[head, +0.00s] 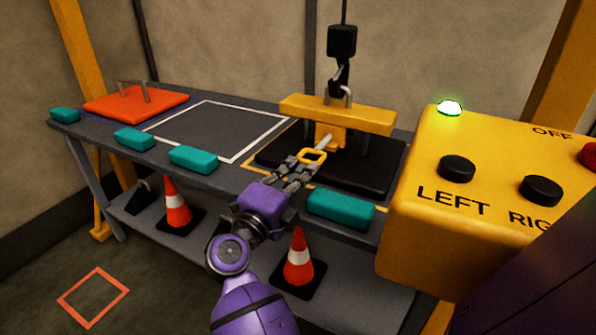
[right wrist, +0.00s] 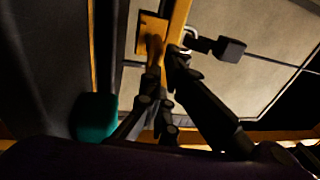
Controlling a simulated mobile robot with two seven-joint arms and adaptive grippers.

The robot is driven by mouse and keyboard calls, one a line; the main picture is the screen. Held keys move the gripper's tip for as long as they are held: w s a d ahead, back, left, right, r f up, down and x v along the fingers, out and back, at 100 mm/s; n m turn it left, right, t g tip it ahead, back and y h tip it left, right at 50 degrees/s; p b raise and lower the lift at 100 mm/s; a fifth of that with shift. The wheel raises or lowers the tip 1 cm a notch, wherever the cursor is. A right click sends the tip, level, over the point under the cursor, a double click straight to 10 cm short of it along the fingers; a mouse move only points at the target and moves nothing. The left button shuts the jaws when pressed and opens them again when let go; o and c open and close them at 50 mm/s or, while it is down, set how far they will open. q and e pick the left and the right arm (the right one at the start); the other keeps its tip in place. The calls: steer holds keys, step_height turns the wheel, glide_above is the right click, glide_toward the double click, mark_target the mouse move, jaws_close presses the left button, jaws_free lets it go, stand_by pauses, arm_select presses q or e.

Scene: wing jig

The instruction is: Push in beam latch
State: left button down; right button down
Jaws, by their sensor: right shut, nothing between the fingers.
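The beam latch is a grey pin with a yellow ring handle (head: 312,156). It sticks out from a yellow block under the yellow beam (head: 337,113), towards my side. The beam also shows in the right wrist view (right wrist: 178,22). My right gripper (head: 303,163) is shut and empty. Its fingertips are right at the ring handle; I cannot tell whether they touch it. In the right wrist view the fingers (right wrist: 163,72) partly hide the latch. My left gripper is not in view.
A black hoist hook (head: 342,75) hangs at a shackle on the beam. The beam stands over a black base on the grey bench. Teal blocks (head: 341,208) line the bench's front edge. A yellow control box (head: 470,225) with a lit green lamp stands close on the right.

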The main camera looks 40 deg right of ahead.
mark_target(307, 162)
steer(key=p+x, duration=0.1)
steer(key=x, duration=0.2)
steer(key=shift+w+d+p, duration=0.15)
steer(key=shift+p, duration=0.25)
steer(key=shift+w+d, duration=0.15)
steer(key=shift+d, duration=0.2)
steer(key=shift+d+f, duration=0.1)
steer(key=shift+f, duration=0.05)
steer(key=shift+f, duration=0.1)
